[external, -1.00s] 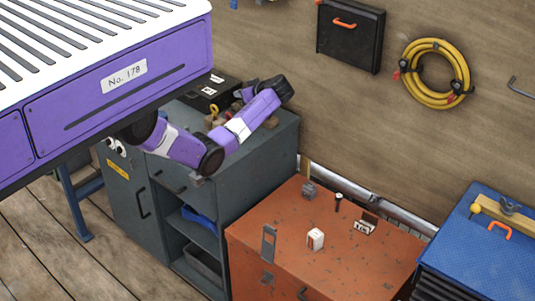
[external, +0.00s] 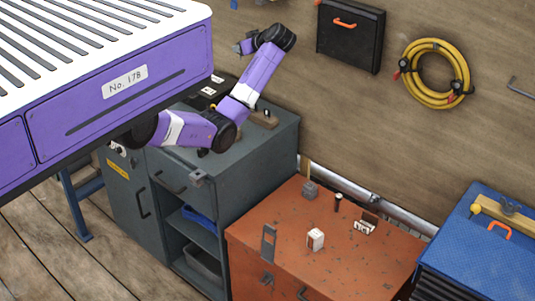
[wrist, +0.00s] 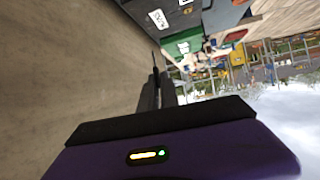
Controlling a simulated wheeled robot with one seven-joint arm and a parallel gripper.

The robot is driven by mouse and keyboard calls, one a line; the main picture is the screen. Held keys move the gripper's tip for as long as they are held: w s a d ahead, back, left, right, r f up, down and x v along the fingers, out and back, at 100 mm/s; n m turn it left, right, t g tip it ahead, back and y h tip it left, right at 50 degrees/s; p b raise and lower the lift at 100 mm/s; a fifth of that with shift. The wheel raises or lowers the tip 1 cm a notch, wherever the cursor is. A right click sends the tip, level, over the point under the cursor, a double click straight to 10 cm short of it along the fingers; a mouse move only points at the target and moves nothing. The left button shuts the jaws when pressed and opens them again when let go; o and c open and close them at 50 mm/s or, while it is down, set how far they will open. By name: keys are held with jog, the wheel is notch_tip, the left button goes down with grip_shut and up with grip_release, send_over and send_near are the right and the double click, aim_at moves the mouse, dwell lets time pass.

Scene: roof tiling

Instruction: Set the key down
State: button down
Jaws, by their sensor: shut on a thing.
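My gripper (external: 241,46) is raised in front of the wooden wall, above the back of the grey cabinet. In the wrist view its dark fingers (wrist: 159,90) are close together. A thin dark piece, which I take to be the key (wrist: 154,61), shows edge-on between and beyond the fingers. Its shape cannot be made out, and in the external view it is too small to tell from the gripper. The key is held in the air, clear of any surface.
The grey cabinet top (external: 270,135) holds small wooden blocks and dark items, partly hidden by my arm. The orange chest (external: 285,225) carries several small objects, with bare room between them. A blue toolbox (external: 485,240) stands at right. A yellow hose (external: 437,73) hangs on the wall.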

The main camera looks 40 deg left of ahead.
jog(key=d+f+m+t+h+b, duration=0.15)
jog(key=d+f, duration=0.35)
jog(key=d, duration=0.6)
jog(key=d+f+m+t+h+b, duration=0.1)
jog(key=d+f+m+t, duration=0.3)
jog(key=d, duration=0.8)
jog(key=d+f+m+t+h+b, duration=0.15)
jog(key=d+f, duration=0.35)
jog(key=d, duration=0.6)
jog(key=s+d+f+m+t+h+b, duration=0.1)
jog(key=s+d+f+m+h, duration=0.3)
jog(key=d, duration=0.5)
jog(key=s+d+f+m+t+h, duration=0.1)
jog(key=s+d+f+m, duration=0.1)
jog(key=s+d, duration=0.6)
jog(key=s+d+f+m+t+h+b, duration=0.1)
jog(key=s+d+f+m+h, duration=0.15)
jog(key=d, duration=0.85)
jog(key=shift+h, duration=0.25)
jog(key=f, duration=0.6)
jog(key=f+b, duration=0.1)
jog(key=f, duration=0.6)
jog(key=f+b, duration=0.1)
jog(key=f, duration=0.5)
jog(key=shift+s+d+f, duration=0.2)
jog(key=shift+d+f, duration=0.05)
jog(key=shift+f, duration=0.15)
jog(key=c, duration=1.6)
grip_release()
